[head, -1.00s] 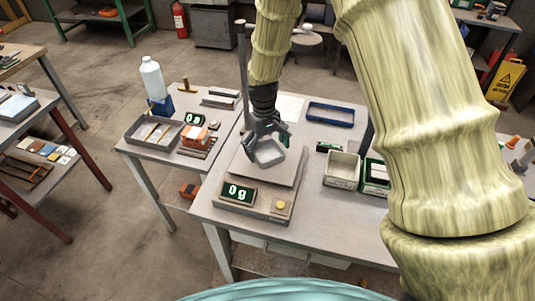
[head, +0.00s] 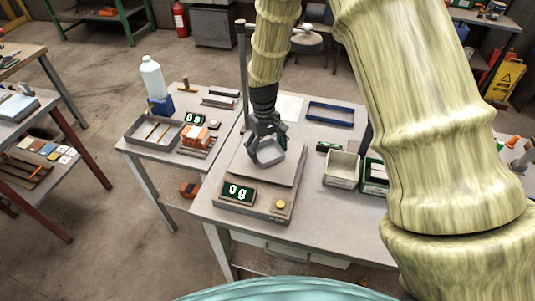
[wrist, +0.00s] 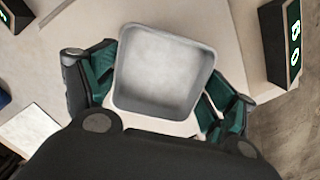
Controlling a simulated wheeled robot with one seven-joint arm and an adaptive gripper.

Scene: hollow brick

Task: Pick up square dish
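The square dish (wrist: 166,68) is a small light-grey open tray and is empty. In the wrist view it fills the space between my fingers, with the green finger pads against its left and right sides. In the head view the dish (head: 269,152) is over the plate of the scale (head: 255,178); I cannot tell exactly how much gap is under it. My gripper (head: 268,143) points down and is shut on the dish.
A grey bin (head: 342,168) and a green-edged box (head: 375,176) stand right of the scale. A blue tray (head: 331,113) lies behind. A metal post (head: 243,75) rises behind the scale at left. The side table (head: 150,155) holds a bottle, a tray and orange bricks.

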